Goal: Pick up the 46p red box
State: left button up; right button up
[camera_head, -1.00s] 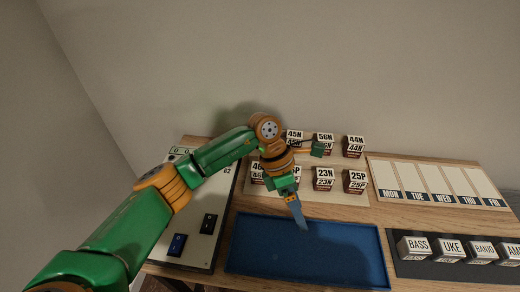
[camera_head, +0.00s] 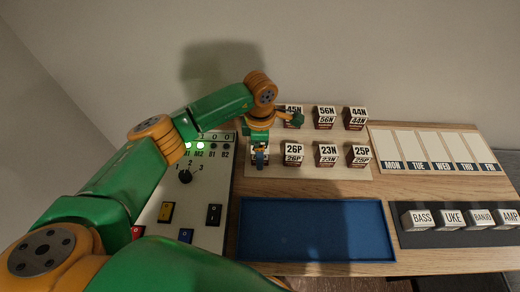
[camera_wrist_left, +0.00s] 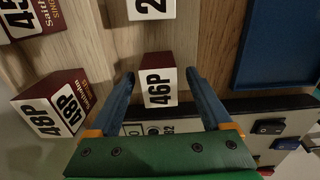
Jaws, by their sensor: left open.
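The 46P red box (camera_wrist_left: 158,88), white on its label face and dark red on the side, stands between my left gripper's two blue fingers in the left wrist view, with a gap on each side. My left gripper (camera_head: 260,158) is open and points down over the front-left box of the rack in the head view. There the gripper hides most of that box. In the left wrist view the open fingers (camera_wrist_left: 160,78) reach either side of the box. My right gripper is not in view.
Close by are the 26P box (camera_head: 293,153), the 45N box (camera_head: 294,111) and a 48P box (camera_wrist_left: 52,108). A blue tray (camera_head: 315,230) lies empty in front. A switch panel (camera_head: 200,215) is at left, a day board (camera_head: 435,150) at right.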

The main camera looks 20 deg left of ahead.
pick_arm(q)
jog(key=shift+f, duration=0.15)
grip_shut()
jog(key=shift+r, duration=0.2)
